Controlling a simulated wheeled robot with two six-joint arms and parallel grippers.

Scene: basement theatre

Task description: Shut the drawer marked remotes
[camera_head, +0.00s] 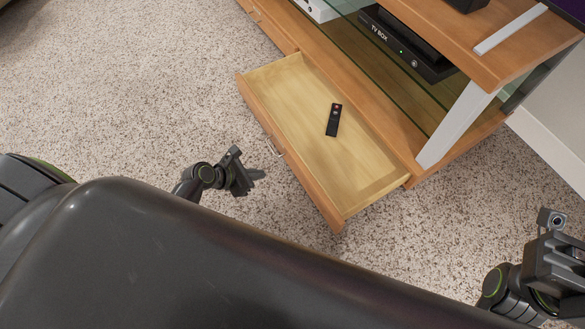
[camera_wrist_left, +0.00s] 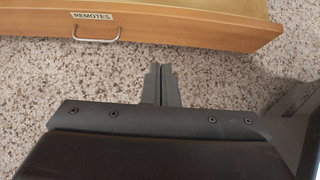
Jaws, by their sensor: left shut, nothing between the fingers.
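The drawer (camera_head: 262,108) is pulled out from the wooden TV stand, and a black remote (camera_head: 334,119) lies inside it. In the left wrist view the drawer front (camera_wrist_left: 215,32) carries a REMOTES label (camera_wrist_left: 93,16) and a metal bar handle (camera_wrist_left: 96,36). The handle (camera_head: 273,146) also shows in the head view. My left gripper (camera_head: 262,175) is shut and empty, in front of the drawer front and apart from it. In the left wrist view its fingertips (camera_wrist_left: 160,68) are right of the handle, over carpet.
The TV stand (camera_head: 405,150) has a glass shelf with a black TV box (camera_head: 405,45) and a white device (camera_head: 318,10). A white support (camera_head: 455,125) stands at its right end. Speckled carpet (camera_head: 130,80) lies open to the left and in front.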

